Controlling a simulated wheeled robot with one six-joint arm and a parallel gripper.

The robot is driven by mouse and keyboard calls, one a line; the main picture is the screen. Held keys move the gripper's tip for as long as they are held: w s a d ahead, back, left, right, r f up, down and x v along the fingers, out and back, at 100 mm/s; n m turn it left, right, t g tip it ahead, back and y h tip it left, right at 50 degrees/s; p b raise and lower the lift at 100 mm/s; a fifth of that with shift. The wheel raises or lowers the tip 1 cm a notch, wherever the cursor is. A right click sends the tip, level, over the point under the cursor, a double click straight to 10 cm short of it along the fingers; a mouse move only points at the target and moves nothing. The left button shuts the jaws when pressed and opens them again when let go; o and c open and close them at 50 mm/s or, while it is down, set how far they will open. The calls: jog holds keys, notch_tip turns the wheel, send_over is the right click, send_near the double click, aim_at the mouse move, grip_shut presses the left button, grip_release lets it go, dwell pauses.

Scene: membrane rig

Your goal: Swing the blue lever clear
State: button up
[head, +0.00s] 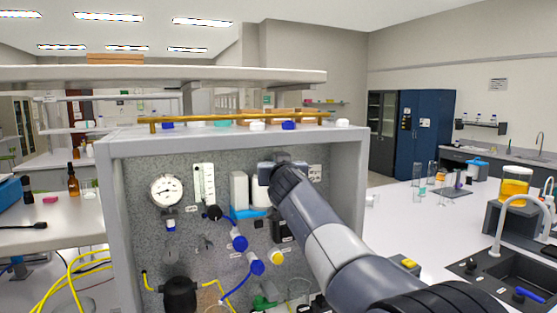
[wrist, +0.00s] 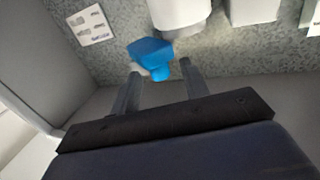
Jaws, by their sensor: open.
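The blue lever (wrist: 150,53) shows in the wrist view, against the speckled panel beside the end of a white cylinder (wrist: 180,12). My gripper (wrist: 160,70) is open, with one finger on each side of the lever's near end. The lever's wider part lies beyond the fingertips, and I cannot tell whether either finger touches it. In the head view my gripper (head: 271,170) is at the upper middle of the panel, by the tops of the white cylinders (head: 239,190). My wrist and arm hide the lever there.
The grey-framed panel (head: 140,165) carries a gauge (head: 166,190), a flow tube (head: 204,182), blue-ended fittings (head: 238,240) and a black pump (head: 180,293). A label (wrist: 91,24) is on the panel near the lever. A brass rail (head: 235,117) runs along the top. The right bench holds glassware.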

jog(key=shift+w, duration=0.2)
jog(key=shift+c, duration=0.5)
grip_shut()
jog(key=shift+r, duration=0.1)
